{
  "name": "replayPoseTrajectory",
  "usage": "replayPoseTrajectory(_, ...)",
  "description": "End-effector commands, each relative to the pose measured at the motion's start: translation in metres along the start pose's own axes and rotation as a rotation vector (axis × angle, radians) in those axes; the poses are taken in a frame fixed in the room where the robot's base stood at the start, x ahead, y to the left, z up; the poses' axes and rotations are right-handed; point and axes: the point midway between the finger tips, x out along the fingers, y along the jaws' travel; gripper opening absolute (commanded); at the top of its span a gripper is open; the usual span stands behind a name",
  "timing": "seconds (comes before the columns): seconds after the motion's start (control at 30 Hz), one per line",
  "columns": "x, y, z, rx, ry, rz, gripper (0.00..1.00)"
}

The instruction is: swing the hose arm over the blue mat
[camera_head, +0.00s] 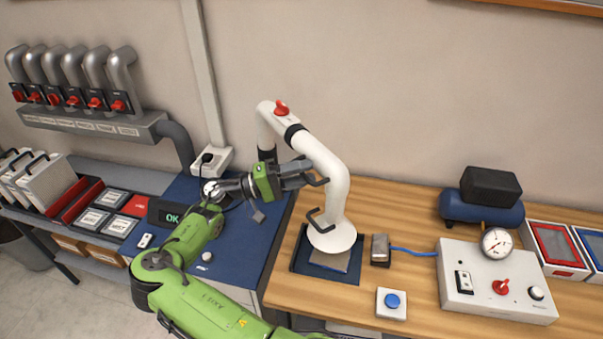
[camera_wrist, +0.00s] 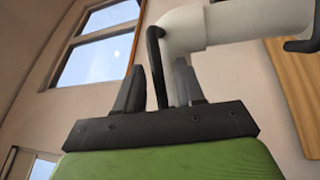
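The white hose arm (camera_head: 335,185) rises from behind the bench, bends over, and hangs down to a flared hood (camera_head: 331,238). It has black loop handles and a red knob (camera_head: 281,107) on top. The hood is above a small dark blue mat (camera_head: 300,262) with a grey plate under it. A larger blue mat (camera_head: 250,245) covers the bench to the left. My gripper (camera_head: 307,174) reaches from the left to the upper black handle (camera_head: 322,182). In the wrist view, the handle (camera_wrist: 155,62) shows between my spread fingers; contact is unclear.
Right of the hood are a small metal box (camera_head: 380,249) with a blue cable, a blue button (camera_head: 392,301) and a control panel (camera_head: 497,285) with a gauge. An OK display (camera_head: 169,214) and a white socket box (camera_head: 211,161) stand left. Wood between hood and panel is partly clear.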

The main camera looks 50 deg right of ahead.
Motion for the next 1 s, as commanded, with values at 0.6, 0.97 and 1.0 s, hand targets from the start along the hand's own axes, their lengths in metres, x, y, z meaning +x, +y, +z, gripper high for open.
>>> replayPoseTrajectory(0.6,-0.131,-0.002,-0.001,0.003,0.007,0.005,0.38)
replayPoseTrajectory(0.97,-0.159,0.0,0.0,0.0,0.001,0.001,0.38)
replayPoseTrajectory(1.0,-0.158,0.0,0.0,0.0,0.001,0.001,0.38)
